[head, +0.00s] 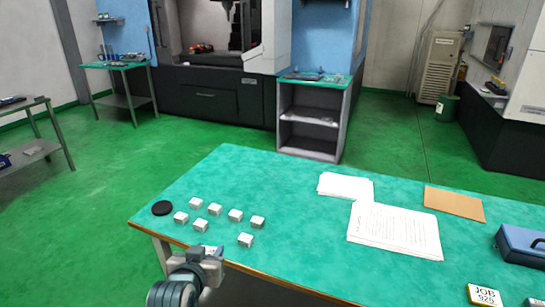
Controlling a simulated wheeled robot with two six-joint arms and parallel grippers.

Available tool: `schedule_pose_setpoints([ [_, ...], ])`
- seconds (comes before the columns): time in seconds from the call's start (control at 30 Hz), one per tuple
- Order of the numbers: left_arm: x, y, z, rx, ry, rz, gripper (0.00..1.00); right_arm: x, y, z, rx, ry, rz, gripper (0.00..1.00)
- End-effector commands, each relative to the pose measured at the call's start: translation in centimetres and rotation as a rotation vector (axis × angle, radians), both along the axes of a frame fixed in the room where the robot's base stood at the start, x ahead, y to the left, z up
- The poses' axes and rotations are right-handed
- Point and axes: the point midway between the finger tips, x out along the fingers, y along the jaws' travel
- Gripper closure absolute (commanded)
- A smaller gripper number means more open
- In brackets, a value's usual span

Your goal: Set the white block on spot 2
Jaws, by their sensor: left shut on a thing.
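Several small whitish blocks (236,215) sit in loose rows on the near left part of the green-topped table (300,190). They look alike at this size, and I cannot make out any spot number. My left gripper (207,256) is at the table's near left edge, just in front of the blocks. It is shut on a small white piece (211,249), which looks like a block and is mostly hidden by the gripper. I cannot tell whether this piece touches the table. My right gripper is not in view.
A black round disc (162,208) lies left of the blocks. White paper sheets (395,230), a brown board (454,202), a blue case (522,244) and a JOB card (484,296) lie to the right. The table middle between blocks and papers is clear.

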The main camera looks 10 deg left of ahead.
Motion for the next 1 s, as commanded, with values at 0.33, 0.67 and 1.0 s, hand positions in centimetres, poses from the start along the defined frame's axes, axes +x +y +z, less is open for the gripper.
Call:
schedule_pose_setpoints([
  [0.33,4.4,-1.5,-5.4,0.021,0.003,-0.181,0.95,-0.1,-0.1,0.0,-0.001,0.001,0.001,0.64],
  [0.67,7.4,-1.0,-10.4,0.001,-0.001,-0.293,0.95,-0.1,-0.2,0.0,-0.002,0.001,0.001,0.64],
  [1.0,7.4,-1.1,-10.5,0.000,-0.003,-0.295,0.95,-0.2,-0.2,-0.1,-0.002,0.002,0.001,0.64],
])
